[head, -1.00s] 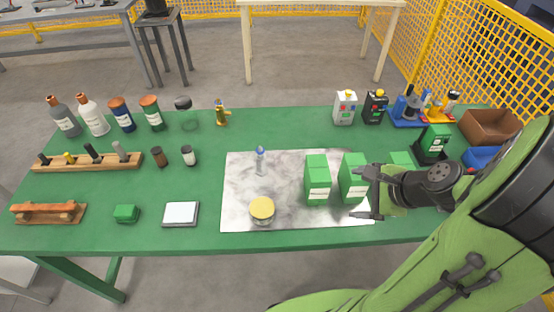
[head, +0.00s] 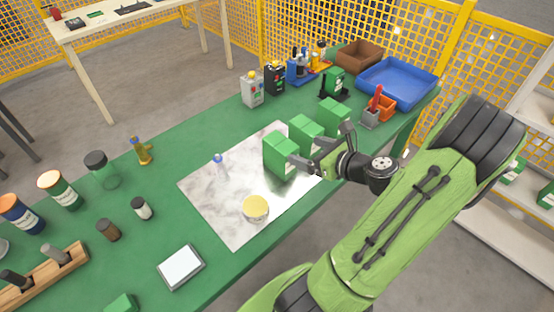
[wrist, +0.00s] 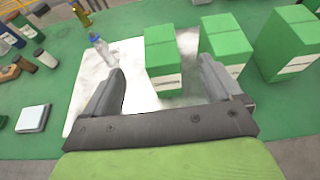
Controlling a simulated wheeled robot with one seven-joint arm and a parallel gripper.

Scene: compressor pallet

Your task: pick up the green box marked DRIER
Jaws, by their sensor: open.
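Three green boxes with white labels stand in a row. The label writing is too small to read, so I cannot tell which is DRIER. In the head view they are the left box (head: 280,152), the middle box (head: 304,131) and the right box (head: 333,112). In the wrist view the left box (wrist: 162,58) shows between the fingers and beyond them; the middle box (wrist: 226,42) is partly covered by the right finger, and the right box (wrist: 291,42) is farther right. My gripper (head: 318,148) is open and empty in front of the boxes; it also shows in the wrist view (wrist: 162,72).
A pale marbled sheet (head: 215,205) lies on the green table (head: 160,215). A yellow-lidded jar (head: 256,208) and a small clear bottle (head: 220,165) stand on it.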

